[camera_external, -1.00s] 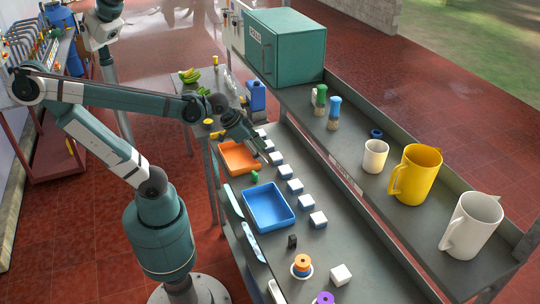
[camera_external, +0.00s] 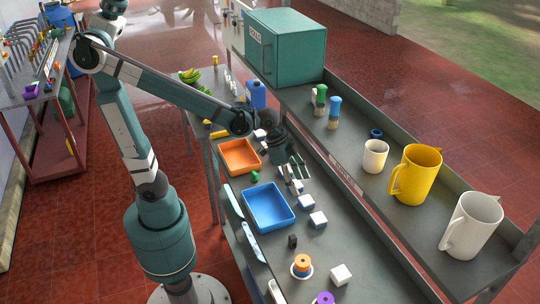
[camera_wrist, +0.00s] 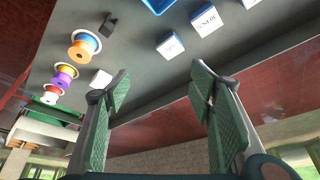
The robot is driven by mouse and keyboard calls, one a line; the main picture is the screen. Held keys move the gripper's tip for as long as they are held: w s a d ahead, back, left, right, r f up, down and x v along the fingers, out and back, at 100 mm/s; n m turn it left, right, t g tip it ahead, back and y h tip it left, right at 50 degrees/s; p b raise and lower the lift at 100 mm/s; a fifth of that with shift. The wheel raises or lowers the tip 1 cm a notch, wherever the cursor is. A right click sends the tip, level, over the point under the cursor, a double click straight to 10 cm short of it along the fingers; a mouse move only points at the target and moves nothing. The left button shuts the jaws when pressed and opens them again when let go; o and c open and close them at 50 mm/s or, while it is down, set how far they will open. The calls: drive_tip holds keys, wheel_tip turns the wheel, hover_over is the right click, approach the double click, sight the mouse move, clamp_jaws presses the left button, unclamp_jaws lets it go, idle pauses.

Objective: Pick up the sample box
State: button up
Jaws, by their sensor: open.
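Several small white boxes with labels stand in a row on the grey bench, such as one box (camera_external: 318,220) and another box (camera_external: 306,203). In the wrist view, a labelled box (camera_wrist: 170,46) and another labelled box (camera_wrist: 206,20) lie ahead of my gripper; the print is too small to read surely, so I cannot tell which is the sample box. My gripper (camera_external: 299,172) is open and empty above the row, near a box (camera_external: 296,187), and hides part of the row. Its two green-padded fingers (camera_wrist: 163,85) are spread wide in the wrist view.
A blue tray (camera_external: 247,206) and an orange tray (camera_external: 222,158) lie left of the row. Spools (camera_external: 301,262) and a plain white block (camera_external: 340,275) sit at the near end. A raised shelf (camera_external: 345,155) with mugs borders the right side.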

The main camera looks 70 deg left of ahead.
drive_tip(key=w+d+f+m+g+h+b, duration=0.1)
drive_tip(key=d+f+m, duration=0.3)
drive_tip(key=d, duration=0.5)
drive_tip(key=w+d+f+m+g, duration=0.1)
drive_tip(key=w+d+f, duration=0.1)
drive_tip(key=d+f, duration=0.5)
drive_tip(key=m+g+p, duration=0.1)
drive_tip(key=m+g, duration=0.1)
drive_tip(key=m, duration=0.2)
approach(339, 268)
drive_tip(key=x, duration=0.2)
drive_tip(key=shift+s+f, duration=0.15)
drive_tip(key=shift+f, duration=0.15)
drive_tip(key=shift+f, duration=0.1)
drive_tip(key=shift+x, duration=1.15)
drive_tip(key=shift+f, duration=0.1)
drive_tip(key=shift+b+x, duration=0.4)
drive_tip(key=shift+x, duration=2.15)
drive_tip(key=shift+d, duration=0.1)
drive_tip(key=shift+c, duration=0.4)
drive_tip(key=c, duration=1)
